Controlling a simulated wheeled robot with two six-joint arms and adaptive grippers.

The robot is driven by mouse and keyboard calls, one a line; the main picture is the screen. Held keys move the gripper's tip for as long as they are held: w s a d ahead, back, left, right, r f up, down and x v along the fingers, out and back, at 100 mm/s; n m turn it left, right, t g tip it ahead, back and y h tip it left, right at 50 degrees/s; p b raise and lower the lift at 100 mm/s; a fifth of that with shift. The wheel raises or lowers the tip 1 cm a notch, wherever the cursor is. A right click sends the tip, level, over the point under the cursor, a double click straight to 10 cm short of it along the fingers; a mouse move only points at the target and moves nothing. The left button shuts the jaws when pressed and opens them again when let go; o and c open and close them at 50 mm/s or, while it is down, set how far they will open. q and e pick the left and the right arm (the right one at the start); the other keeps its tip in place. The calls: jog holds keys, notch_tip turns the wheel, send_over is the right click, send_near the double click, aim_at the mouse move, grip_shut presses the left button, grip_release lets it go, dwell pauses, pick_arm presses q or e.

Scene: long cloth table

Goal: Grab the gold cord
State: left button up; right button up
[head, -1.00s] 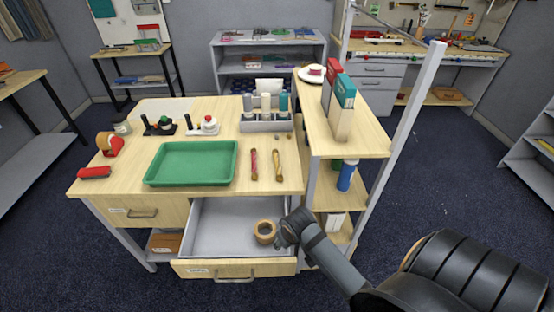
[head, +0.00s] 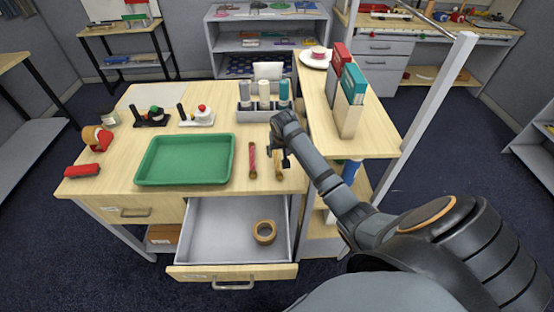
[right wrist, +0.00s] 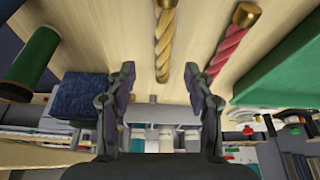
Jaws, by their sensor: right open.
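The gold cord (head: 278,168) lies on the wooden table, right of the green tray, partly hidden by my right gripper in the head view. My right gripper (head: 279,157) is open and empty above the cord's far part. In the right wrist view the gold cord (right wrist: 165,38) runs lengthwise ahead of the gap between the spread fingers of the gripper (right wrist: 160,73), and nothing is between them. A red cord (head: 252,160) lies just left of the gold one; it also shows in the right wrist view (right wrist: 232,42). My left gripper is out of view.
The green tray (head: 146,172) is left of the cords. A grey holder with bottles (head: 246,112) stands behind them. A raised shelf with upright books (head: 347,95) borders the right. Below, an open drawer (head: 215,240) holds a tape roll (head: 264,232).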

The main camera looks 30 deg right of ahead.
aim_at(277, 157)
jog(key=shift+w+d+f, duration=0.15)
jog(key=shift+w+f, duration=0.2)
jog(key=shift+f, duration=0.25)
jog(key=shift+w+d+f, duration=0.15)
jog(key=shift+w+f, duration=0.05)
jog(key=shift+f, duration=0.05)
jog(key=shift+w+f+p, duration=0.2)
jog(key=shift+f+p, duration=0.15)
jog(key=shift+f, duration=0.1)
jog(key=x, duration=0.3)
jog(key=shift+w+a+f, duration=0.1)
jog(key=shift+a+f, duration=0.1)
jog(key=shift+w+d+f, duration=0.1)
jog(key=shift+w+f, duration=0.05)
jog(key=shift+f, duration=0.15)
jog(key=shift+r, duration=0.15)
jog(key=c, duration=0.4)
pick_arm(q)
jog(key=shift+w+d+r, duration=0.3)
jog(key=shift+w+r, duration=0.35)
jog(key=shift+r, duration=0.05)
pick_arm(e)
grip_shut()
